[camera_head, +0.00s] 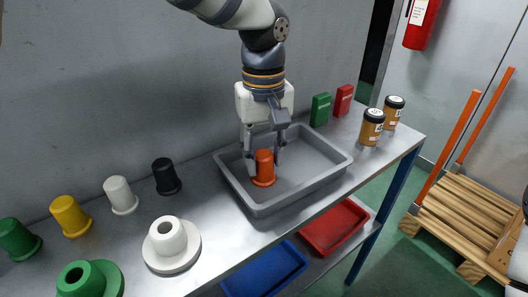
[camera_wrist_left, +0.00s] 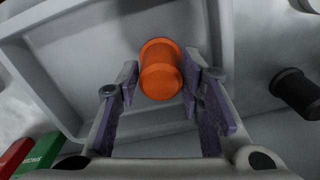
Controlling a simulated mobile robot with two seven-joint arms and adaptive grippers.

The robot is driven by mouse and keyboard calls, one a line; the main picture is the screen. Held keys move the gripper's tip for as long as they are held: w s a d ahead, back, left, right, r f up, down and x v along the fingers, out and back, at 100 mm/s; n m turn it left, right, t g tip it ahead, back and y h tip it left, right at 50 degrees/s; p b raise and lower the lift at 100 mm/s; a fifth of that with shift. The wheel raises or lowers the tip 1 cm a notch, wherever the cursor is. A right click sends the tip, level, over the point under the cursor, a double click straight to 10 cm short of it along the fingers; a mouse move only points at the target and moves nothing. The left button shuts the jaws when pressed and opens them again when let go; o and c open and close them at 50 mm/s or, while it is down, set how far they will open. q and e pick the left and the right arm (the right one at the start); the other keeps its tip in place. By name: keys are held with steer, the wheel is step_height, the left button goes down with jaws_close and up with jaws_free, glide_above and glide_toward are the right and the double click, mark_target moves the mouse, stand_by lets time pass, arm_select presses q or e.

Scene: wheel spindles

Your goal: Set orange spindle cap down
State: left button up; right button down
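The orange spindle cap (camera_head: 263,168) stands upright, flange down, on the floor of the grey tray (camera_head: 317,189). In the left wrist view the orange cap (camera_wrist_left: 161,72) lies between the two fingers. My left gripper (camera_head: 265,156) reaches down into the tray from above, one finger on each side of the cap. The fingers (camera_wrist_left: 161,80) look spread, with narrow gaps beside the cap; light contact on one side cannot be ruled out. My right gripper is not in view.
Left of the tray stand black (camera_head: 166,176), white (camera_head: 120,195), yellow (camera_head: 70,215) and green (camera_head: 18,239) caps. White (camera_head: 172,244) and green (camera_head: 91,279) spindle parts stand in front. Behind are green (camera_head: 320,109) and red (camera_head: 342,100) boxes; jars (camera_head: 371,127) stand right. Blue (camera_head: 264,272) and red (camera_head: 334,227) bins lie below.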

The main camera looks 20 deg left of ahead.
mark_target(264, 154)
arm_select(q)
steer(key=shift+o, duration=0.9)
step_height(264, 154, up, 12)
